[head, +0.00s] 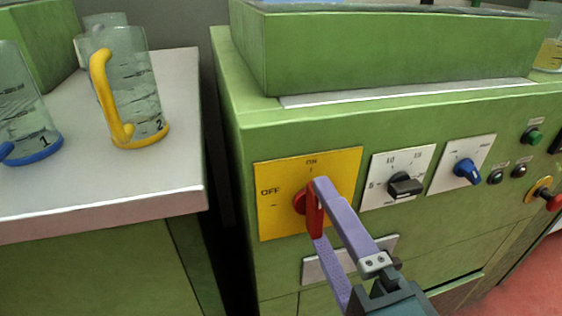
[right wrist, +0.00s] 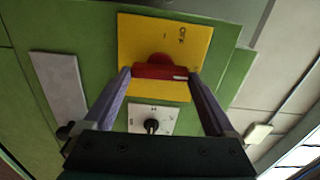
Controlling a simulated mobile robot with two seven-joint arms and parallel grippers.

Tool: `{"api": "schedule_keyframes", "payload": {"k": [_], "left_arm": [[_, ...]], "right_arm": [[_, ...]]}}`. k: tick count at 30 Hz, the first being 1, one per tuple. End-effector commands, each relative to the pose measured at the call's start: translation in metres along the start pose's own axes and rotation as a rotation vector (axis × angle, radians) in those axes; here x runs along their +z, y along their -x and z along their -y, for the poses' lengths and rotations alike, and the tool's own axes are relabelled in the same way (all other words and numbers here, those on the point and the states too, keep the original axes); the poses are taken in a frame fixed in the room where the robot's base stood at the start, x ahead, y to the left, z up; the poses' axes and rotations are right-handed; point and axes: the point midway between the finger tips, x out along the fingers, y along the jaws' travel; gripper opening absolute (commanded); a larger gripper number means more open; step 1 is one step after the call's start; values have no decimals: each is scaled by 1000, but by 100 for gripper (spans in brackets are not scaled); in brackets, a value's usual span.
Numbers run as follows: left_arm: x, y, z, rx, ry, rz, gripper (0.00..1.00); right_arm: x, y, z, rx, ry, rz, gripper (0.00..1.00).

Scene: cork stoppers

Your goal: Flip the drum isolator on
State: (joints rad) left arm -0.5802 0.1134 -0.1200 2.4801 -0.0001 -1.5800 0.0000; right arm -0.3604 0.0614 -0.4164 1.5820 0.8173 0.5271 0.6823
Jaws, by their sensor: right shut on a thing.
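The drum isolator is a yellow plate (head: 275,217) with a red handle (head: 315,212) on the green cabinet's front. Its plate reads OFF at the left and ON at the top. The handle bar stands upright in the head view, in line with the ON mark. My right gripper (head: 317,210) has its purple fingers on either end of the handle and is shut on it. In the right wrist view the handle (right wrist: 160,71) lies between both fingertips, with a white mark at its right end, the ON side. My left gripper is not in view.
Measuring jugs with yellow (head: 142,132) and blue (head: 35,148) bases stand on the left counter (head: 168,188). A narrow gap separates counter and cabinet.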

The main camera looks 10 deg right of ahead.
Motion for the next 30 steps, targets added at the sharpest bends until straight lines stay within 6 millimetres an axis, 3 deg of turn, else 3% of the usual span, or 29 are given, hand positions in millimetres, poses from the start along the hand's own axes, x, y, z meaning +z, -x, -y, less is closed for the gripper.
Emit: {"api": "schedule_keyframes", "payload": {"k": [20,21,23,30], "left_arm": [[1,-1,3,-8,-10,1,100],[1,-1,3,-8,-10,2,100],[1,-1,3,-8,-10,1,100],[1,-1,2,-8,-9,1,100]], "right_arm": [[0,0,0,-1,-67,-1,34],[0,0,0,-1,-67,-1,93],[0,0,0,-1,-66,-1,100],[0,1,0,0,-64,0,100]]}}
